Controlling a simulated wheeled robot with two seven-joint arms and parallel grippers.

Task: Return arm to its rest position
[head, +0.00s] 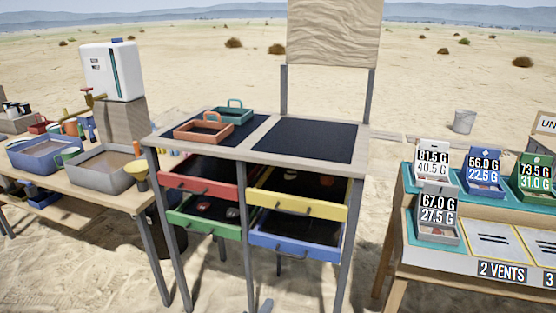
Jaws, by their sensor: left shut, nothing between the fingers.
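Only a small blue-grey tip, which looks like the end of my left gripper (265,305), shows at the bottom edge, low in front of the sorting table (257,152). It is shut and holds nothing, apart from the table and trays. The rest of that arm is out of frame, and my right gripper is not in view. The table has two dark mats and four pull-out trays: red (198,188), yellow (297,206), green (204,229) and blue (294,246). Small pieces lie in some trays.
An orange tray (203,139) and a teal tray (232,121) sit on the left mat; the right mat (310,141) is bare. A side table (97,196) with bins stands left. A stand with weight signs (440,171) is at right. Sand lies between.

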